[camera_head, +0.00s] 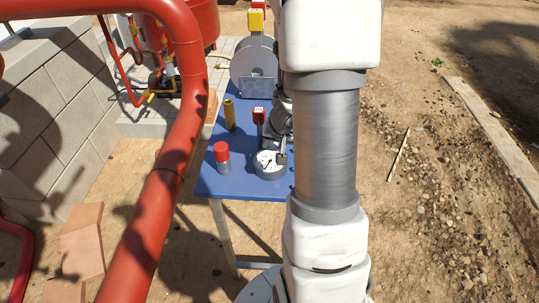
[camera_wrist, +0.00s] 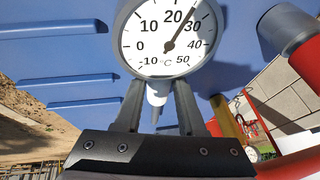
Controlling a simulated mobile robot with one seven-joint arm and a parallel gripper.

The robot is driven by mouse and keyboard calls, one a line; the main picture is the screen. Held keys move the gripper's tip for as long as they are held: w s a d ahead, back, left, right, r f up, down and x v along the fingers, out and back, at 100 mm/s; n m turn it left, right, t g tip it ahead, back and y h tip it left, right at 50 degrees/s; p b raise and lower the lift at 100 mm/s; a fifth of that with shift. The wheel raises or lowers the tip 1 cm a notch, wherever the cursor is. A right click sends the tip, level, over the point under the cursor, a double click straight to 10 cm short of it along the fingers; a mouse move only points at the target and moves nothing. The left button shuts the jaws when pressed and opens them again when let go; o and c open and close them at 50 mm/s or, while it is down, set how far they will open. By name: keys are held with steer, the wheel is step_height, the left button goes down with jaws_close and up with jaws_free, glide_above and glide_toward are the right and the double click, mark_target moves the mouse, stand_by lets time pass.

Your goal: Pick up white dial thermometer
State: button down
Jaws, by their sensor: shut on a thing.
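The white dial thermometer (camera_wrist: 165,42) fills the top middle of the wrist view, with a grey rim, a scale marked in °C and a dark needle. Its pale stem (camera_wrist: 158,92) shows between the fingers of my gripper (camera_wrist: 157,100), which is shut on it. In the head view the round white dial (camera_head: 268,162) is at the front of the blue table (camera_head: 232,185), close to my gripper (camera_head: 282,153). My arm partly covers that area. I cannot tell whether the thermometer still touches the table.
A red-capped grey cylinder (camera_head: 222,158) stands to the left of the thermometer, with a yellow cylinder (camera_head: 229,115) behind it. A red-topped valve part (camera_head: 259,117) and a large grey round housing (camera_head: 254,62) are further back. A thick red pipe (camera_head: 165,185) passes left of the table.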

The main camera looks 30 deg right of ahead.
mark_target(270, 147)
steer(key=shift+w+a+f, duration=0.1)
steer(key=shift+w+a, duration=0.1)
steer(key=shift+a, duration=0.25)
steer(key=shift+w+r+p, duration=0.1)
steer(key=shift+r+p, duration=0.4)
step_height(270, 147, up, 3)
steer(key=shift+d+r+p, duration=0.15)
steer(key=shift+r+p, duration=0.05)
steer(key=shift+p, duration=1)
steer(key=s+d+r, duration=0.6)
steer(key=s+d, duration=0.1)
steer(key=s, duration=0.3)
steer(key=shift+r+p, duration=0.35)
steer(key=c, duration=1.2)
jaws_free()
steer(key=shift+w, duration=0.1)
jaws_close()
